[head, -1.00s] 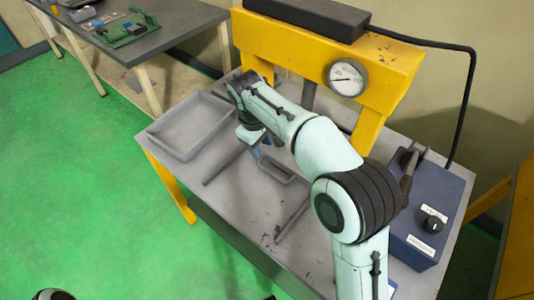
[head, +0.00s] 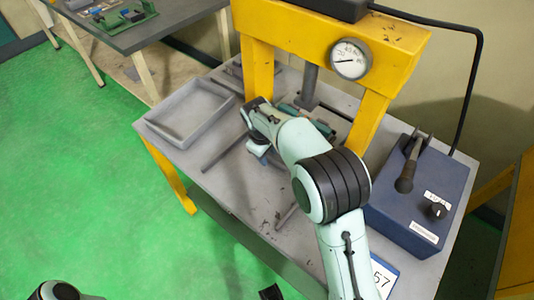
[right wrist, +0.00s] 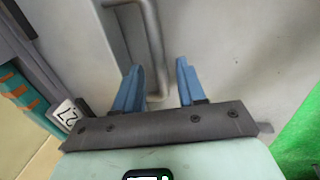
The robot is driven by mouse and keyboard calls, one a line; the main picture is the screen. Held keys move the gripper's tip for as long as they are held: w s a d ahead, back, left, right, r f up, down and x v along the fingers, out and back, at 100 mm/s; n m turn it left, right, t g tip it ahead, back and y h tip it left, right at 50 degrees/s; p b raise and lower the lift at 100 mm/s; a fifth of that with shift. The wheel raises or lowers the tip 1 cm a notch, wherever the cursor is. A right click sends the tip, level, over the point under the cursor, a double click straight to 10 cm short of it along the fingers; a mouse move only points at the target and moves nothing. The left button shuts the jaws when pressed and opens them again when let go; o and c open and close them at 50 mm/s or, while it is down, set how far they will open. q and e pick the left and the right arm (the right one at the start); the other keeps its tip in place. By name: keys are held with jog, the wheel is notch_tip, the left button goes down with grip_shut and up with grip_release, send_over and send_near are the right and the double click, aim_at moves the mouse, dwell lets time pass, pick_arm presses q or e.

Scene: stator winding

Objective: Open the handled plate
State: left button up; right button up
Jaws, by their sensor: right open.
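The handled plate (right wrist: 235,50) is a flat grey surface in the right wrist view, with a bent grey bar handle (right wrist: 153,45) on it. My right gripper (right wrist: 157,75) is open, with two blue fingers. The handle bar runs down the picture between the fingertips, and I cannot tell whether they touch it. In the head view my right arm covers the handle, and the right gripper (head: 257,150) is mostly hidden below the wrist, low over the bench.
A grey tray (head: 158,132) lies on the bench's left. A yellow press frame (head: 370,112) with a gauge (head: 350,59) stands behind, with teal parts (head: 318,124) under it. A blue control box (head: 420,205) with a lever sits at right. Green floor is clear at left.

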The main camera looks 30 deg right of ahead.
grip_shut()
jog(key=s+a+p, duration=0.1)
jog(key=s+a, duration=0.3)
jog(key=a, duration=0.6)
jog(key=s+a+p, duration=0.1)
jog(key=s+a, duration=0.3)
jog(key=a, duration=0.7)
jog(key=shift+s+p, duration=0.35)
jog(key=shift+a, duration=0.1)
grip_release()
jog(key=shift+r, duration=0.15)
